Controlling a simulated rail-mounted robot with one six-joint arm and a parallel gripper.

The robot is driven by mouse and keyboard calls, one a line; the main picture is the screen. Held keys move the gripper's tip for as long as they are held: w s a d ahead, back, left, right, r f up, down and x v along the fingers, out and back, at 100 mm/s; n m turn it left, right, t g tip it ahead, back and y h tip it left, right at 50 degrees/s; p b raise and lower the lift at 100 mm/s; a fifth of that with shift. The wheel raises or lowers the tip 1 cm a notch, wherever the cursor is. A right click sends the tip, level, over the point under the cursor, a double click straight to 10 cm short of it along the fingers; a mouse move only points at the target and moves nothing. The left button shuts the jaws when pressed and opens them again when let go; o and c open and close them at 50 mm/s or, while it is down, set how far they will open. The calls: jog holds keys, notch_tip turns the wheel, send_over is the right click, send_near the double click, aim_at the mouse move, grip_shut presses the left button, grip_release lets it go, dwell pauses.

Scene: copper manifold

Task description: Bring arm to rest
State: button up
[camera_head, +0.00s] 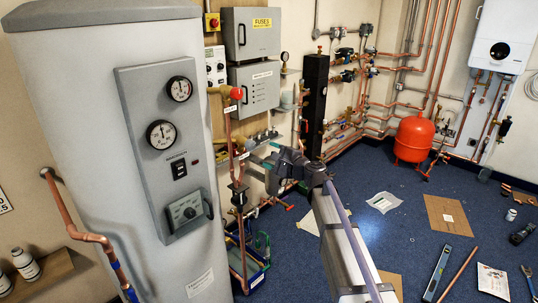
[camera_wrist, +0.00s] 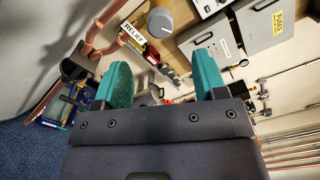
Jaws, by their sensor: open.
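My arm (camera_head: 345,235) reaches from the lower middle of the head view toward the pipework beside the large grey cylinder. My gripper (camera_head: 258,160) is at its far end, small and partly hidden by my wrist, near the copper pipes right of the cylinder. In the wrist view my gripper (camera_wrist: 163,68) shows two teal fingers spread wide apart, with nothing held between them. A label reading RELIEF (camera_wrist: 137,20) and a round grey knob (camera_wrist: 160,21) lie beyond the fingertips. I cannot tell the exact gap between the fingers and the pipework.
The grey cylinder (camera_head: 95,120) with gauges stands close on the left. A red-handled valve (camera_head: 236,93) and grey electrical boxes (camera_head: 254,87) are on the wall. A blue tray (camera_head: 255,275) sits below. An orange vessel (camera_head: 412,140) stands behind. Tools and cardboard lie on the blue floor.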

jog(key=s+d+f+n+g+h, duration=0.2)
jog(key=s+f+n+g+h, duration=0.15)
jog(key=s+f+n, duration=0.4)
jog(key=s+d+f+n+g+h, duration=0.15)
jog(key=s+f+n+g, duration=0.3)
jog(key=s, duration=0.65)
jog(key=s+d+f+n+g+h, duration=0.1)
jog(key=s+d+f+g+h, duration=0.1)
jog(key=s+d+h, duration=0.2)
jog(key=s+d+f+n+g+h, duration=0.1)
jog(key=s+d+f+g+h, duration=0.1)
jog(key=s+d, duration=0.8)
jog(key=s+f+h, duration=0.1)
jog(key=s+h, duration=0.1)
jog(key=s, duration=0.1)
jog(key=shift+s, duration=0.4)
